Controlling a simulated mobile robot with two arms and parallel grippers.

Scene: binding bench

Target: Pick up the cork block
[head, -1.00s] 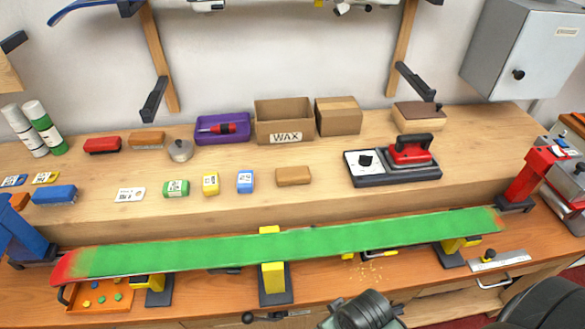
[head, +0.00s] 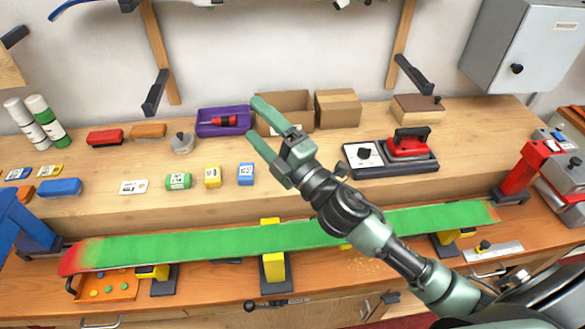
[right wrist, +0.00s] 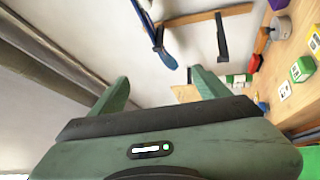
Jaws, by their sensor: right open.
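The small brown block that showed in the front row of the shelf, right of the blue wax block (head: 246,174), is hidden now behind my right gripper and wrist in the head view. I take it to be the cork block. My right gripper (head: 259,122) is open and empty, its fingers pointing up and left in front of the open cardboard box (head: 292,101). In the right wrist view its fingers (right wrist: 163,88) are spread with nothing between them, and I cannot make out the cork block there. My left gripper is not in view.
A green ski (head: 190,244) lies along the bench below my right arm. A purple tray (head: 206,130) stands left of the fingers. A closed carton (head: 338,110) and a red iron (head: 408,143) are to the right. Green (head: 178,181) and yellow (head: 212,177) wax blocks stand left.

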